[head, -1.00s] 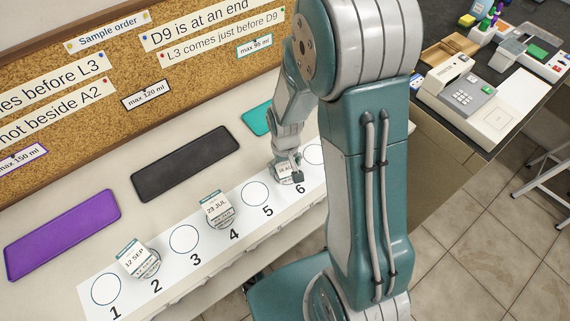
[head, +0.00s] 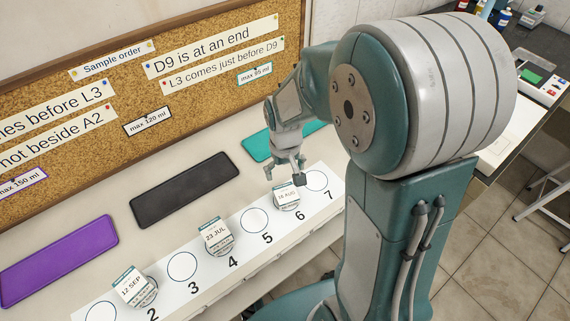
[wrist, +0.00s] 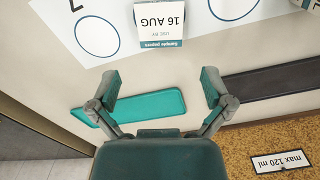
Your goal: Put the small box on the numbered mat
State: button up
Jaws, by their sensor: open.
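A small white box with a teal strip marked "16 AUG" (head: 287,195) sits on the numbered mat (head: 205,286), over the spot above number 6. It also shows at the top of the wrist view (wrist: 159,22). My gripper (head: 285,174) is open, with its fingers just behind and above this box. In the wrist view my gripper (wrist: 160,85) has its fingers wide apart with nothing between them, and the box lies beyond the fingertips. Similar boxes marked "23 JUL" (head: 216,237) and "12 SEP" (head: 135,287) sit above numbers 4 and 2.
Teal (head: 257,146), black (head: 185,190) and purple (head: 60,258) pads lie on the bench behind the mat. A cork board (head: 210,105) with order notes stands at the back. Circles above 3, 5 and 7 are empty. My arm hides part of the right side.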

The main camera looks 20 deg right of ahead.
jog(key=s+r+t, duration=0.5)
jog(key=s+r, duration=0.9)
jog(key=r, duration=0.4)
jog(key=shift+m+t, duration=0.3)
